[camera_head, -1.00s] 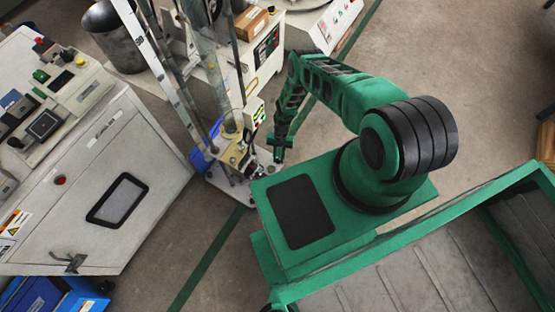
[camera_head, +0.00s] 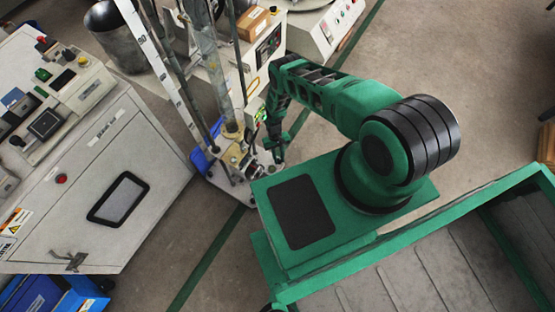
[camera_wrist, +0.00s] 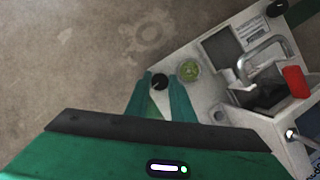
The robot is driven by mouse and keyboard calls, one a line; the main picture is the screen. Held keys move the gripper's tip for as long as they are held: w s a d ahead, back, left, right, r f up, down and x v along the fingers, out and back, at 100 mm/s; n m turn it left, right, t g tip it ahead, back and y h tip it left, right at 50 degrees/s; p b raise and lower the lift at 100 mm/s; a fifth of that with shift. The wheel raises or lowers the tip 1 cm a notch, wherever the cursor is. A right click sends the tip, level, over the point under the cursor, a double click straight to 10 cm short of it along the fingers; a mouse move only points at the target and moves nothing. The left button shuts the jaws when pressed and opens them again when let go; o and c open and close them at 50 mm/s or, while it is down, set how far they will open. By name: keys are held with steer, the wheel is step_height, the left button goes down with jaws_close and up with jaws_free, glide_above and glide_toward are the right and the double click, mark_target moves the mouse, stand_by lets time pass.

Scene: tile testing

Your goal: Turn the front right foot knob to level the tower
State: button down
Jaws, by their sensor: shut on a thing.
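The tower (camera_head: 208,70) is a tall clear tube with rods beside it, standing on a pale base plate (camera_head: 226,183). In the wrist view the plate's corner (camera_wrist: 205,95) carries a black foot knob (camera_wrist: 160,81). A round green bubble level (camera_wrist: 188,70) sits just right of the knob; its bubble is too small to read. My gripper (camera_wrist: 161,79) has its two green fingers on either side of the knob, shut on it. In the head view my gripper (camera_head: 277,152) is low beside the base plate, and the knob cannot be made out there.
In the wrist view, a metal bracket (camera_wrist: 268,55) and a red part (camera_wrist: 295,82) stand on the plate; another black knob (camera_wrist: 277,8) is at a far corner. A grey cabinet (camera_head: 115,200) stands left and a white machine (camera_head: 265,55) behind.

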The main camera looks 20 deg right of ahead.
steer(key=shift+d, duration=0.2)
steer(key=c, duration=1.5)
jaws_free()
steer(key=shift+c, duration=0.2)
steer(key=shift+a, duration=0.1)
steer(key=v, duration=1)
steer(key=shift+w+r, duration=0.2)
steer(key=shift+r, duration=0.15)
